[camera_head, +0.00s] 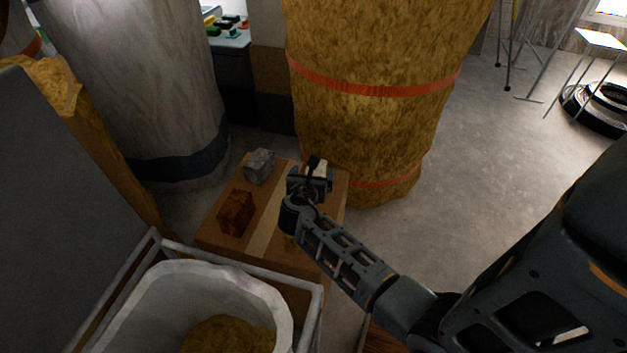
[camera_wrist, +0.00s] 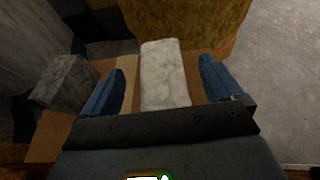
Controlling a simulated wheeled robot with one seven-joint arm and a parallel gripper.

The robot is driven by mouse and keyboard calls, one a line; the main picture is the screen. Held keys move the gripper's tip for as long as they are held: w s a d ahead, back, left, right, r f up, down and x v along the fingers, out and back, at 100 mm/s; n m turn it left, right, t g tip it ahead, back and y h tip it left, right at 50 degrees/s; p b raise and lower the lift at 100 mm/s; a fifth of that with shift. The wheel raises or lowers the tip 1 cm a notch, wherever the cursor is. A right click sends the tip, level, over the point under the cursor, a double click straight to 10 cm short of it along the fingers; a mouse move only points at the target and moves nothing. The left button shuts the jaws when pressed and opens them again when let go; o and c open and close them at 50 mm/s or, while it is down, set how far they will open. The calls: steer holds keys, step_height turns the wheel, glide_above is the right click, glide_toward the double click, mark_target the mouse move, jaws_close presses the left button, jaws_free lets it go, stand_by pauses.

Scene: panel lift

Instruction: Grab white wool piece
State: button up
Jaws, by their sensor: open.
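The white wool piece (camera_wrist: 164,75) is a pale, upright block, seen in the wrist view between the two blue fingers of my gripper (camera_wrist: 162,88). The fingers are open, one on each side of it, with a gap showing on both sides. Its lower part is hidden behind the gripper's dark body. In the head view my gripper (camera_head: 312,180) is over the right part of a cardboard box (camera_head: 222,242), and only a small pale bit of the white piece shows there.
A grey block (camera_head: 260,166) and a brown block (camera_head: 236,213) sit on the box to the left. A large yellow wool roll (camera_head: 370,60) stands close behind. A bin with a white liner (camera_head: 172,280) is in front. Open floor (camera_head: 480,150) lies to the right.

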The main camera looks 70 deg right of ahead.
mark_target(321, 171)
steer(key=x, duration=0.4)
steer(key=shift+d, duration=0.15)
steer(key=c, duration=1)
